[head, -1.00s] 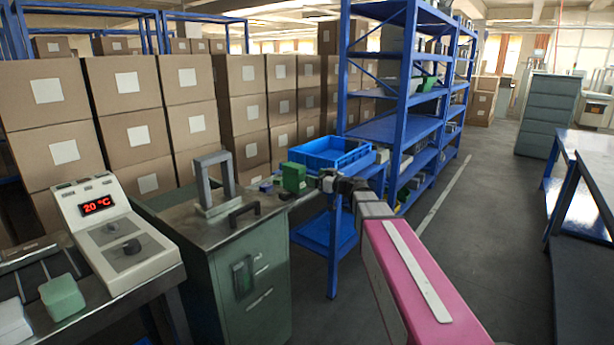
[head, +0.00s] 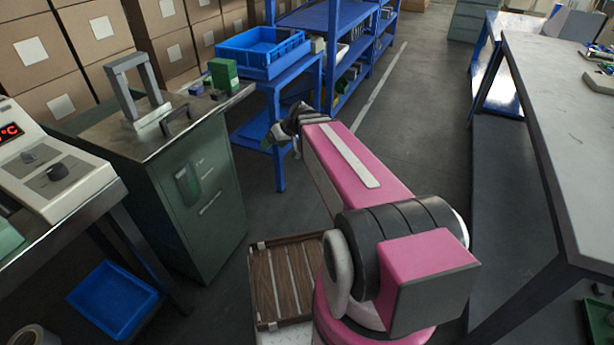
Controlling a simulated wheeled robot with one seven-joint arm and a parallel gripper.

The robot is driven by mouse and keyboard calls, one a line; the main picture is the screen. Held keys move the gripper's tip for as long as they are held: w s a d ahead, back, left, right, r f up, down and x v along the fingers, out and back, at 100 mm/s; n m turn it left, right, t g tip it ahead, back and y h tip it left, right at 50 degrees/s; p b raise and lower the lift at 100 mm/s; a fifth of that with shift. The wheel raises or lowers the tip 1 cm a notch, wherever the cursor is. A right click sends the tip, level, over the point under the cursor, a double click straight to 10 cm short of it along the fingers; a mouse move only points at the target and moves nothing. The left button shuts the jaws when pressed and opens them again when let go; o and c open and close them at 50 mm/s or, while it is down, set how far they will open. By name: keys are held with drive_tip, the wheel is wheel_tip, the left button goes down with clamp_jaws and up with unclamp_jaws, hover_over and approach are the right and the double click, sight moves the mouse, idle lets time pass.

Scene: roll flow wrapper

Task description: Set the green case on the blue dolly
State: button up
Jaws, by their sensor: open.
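A small green box (head: 223,73), which may be the green case, stands near the right end of the steel top of the green cabinet. My gripper (head: 277,137) is at the end of my pink arm, low in front of the blue stand and apart from that box. Its fingers are small and partly hidden, but it is open. A flat blue tray-like thing (head: 115,300) lies low at the bottom left; I cannot tell whether it is the blue dolly. A slatted wooden platform (head: 288,285) is beside my base.
A blue crate (head: 250,63) sits on the blue stand (head: 282,92). A grey frame (head: 120,72) and black handle stand on the cabinet (head: 205,205). A large grey table (head: 570,150) bounds the right. The aisle floor between is clear.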

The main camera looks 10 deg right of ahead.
drive_tip(key=s+d+f+m+g+h, duration=0.2)
drive_tip(key=s+d+f+h, duration=0.1)
drive_tip(key=s+d+f, duration=0.1)
drive_tip(key=shift+s+d+f+m+h, duration=0.3)
drive_tip(key=shift+s+f, duration=0.3)
drive_tip(key=shift+s, duration=0.65)
drive_tip(key=shift+o, duration=0.3)
drive_tip(key=s+d+f+m+g+h, duration=0.1)
drive_tip(key=s+d+f+m+h, duration=0.1)
drive_tip(key=s+d+h, duration=0.1)
drive_tip(key=shift+s+d+f, duration=0.3)
drive_tip(key=shift+s+d, duration=0.4)
drive_tip(key=shift+s, duration=0.1)
drive_tip(key=shift+s+d+f+m+g, duration=0.1)
drive_tip(key=shift+s+d+m+g, duration=0.15)
drive_tip(key=shift+d+m+g, duration=0.1)
drive_tip(key=m+t+y, duration=1.1)
drive_tip(key=m+y, duration=0.3)
drive_tip(key=m, duration=1.2)
approach(234, 68)
drive_tip(key=x, duration=0.3)
drive_tip(key=shift+n, duration=0.25)
drive_tip(key=x, duration=0.5)
drive_tip(key=shift+s, duration=0.1)
drive_tip(key=shift+s+x, duration=0.25)
drive_tip(key=shift+x, duration=2.7)
drive_tip(key=shift+a, duration=0.2)
